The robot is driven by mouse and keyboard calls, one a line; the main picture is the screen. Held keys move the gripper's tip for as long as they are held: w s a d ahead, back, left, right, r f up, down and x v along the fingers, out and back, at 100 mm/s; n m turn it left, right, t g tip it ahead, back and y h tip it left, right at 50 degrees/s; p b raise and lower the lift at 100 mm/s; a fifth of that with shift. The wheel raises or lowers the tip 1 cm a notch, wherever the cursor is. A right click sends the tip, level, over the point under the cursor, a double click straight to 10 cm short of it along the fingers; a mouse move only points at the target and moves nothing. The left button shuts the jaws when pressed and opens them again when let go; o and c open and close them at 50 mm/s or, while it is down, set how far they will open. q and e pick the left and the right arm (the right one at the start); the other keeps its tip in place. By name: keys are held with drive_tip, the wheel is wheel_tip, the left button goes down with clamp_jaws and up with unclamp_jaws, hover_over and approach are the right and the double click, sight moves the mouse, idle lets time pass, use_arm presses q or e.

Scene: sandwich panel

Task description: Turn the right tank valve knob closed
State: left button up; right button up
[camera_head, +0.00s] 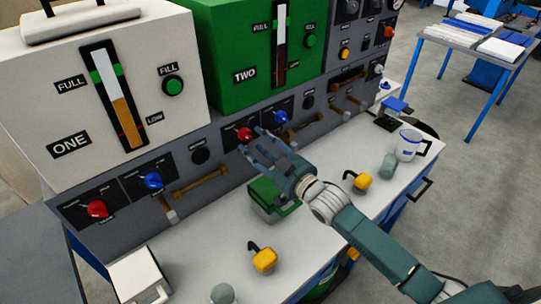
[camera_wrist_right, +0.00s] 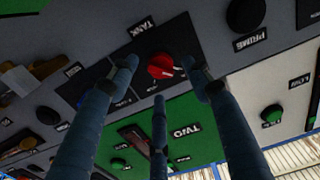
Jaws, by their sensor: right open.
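The red tank valve knob (camera_head: 245,134) sits on the grey panel below the green tank labelled TWO (camera_head: 262,45). In the right wrist view the red knob (camera_wrist_right: 160,67) is beside the word TANK and shows between my spread fingers. My right gripper (camera_head: 254,146) is open, with its fingertips close to the panel at this knob. I cannot tell whether any finger touches it. The right gripper's three fingers also show in the wrist view (camera_wrist_right: 165,82). A blue knob (camera_head: 281,117) is just right of the red one. My left gripper is not in view.
Another red knob (camera_head: 97,208) and blue knob (camera_head: 153,180) are below the white tank ONE (camera_head: 100,95). A green box (camera_head: 262,200) is below my right gripper. Yellow-handled items (camera_head: 264,260), a white mug (camera_head: 408,145) and a white box (camera_head: 137,275) stand on the counter.

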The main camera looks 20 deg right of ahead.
drive_tip(key=v, duration=0.8)
drive_tip(key=shift+s, duration=0.25)
drive_tip(key=shift+d, duration=0.15)
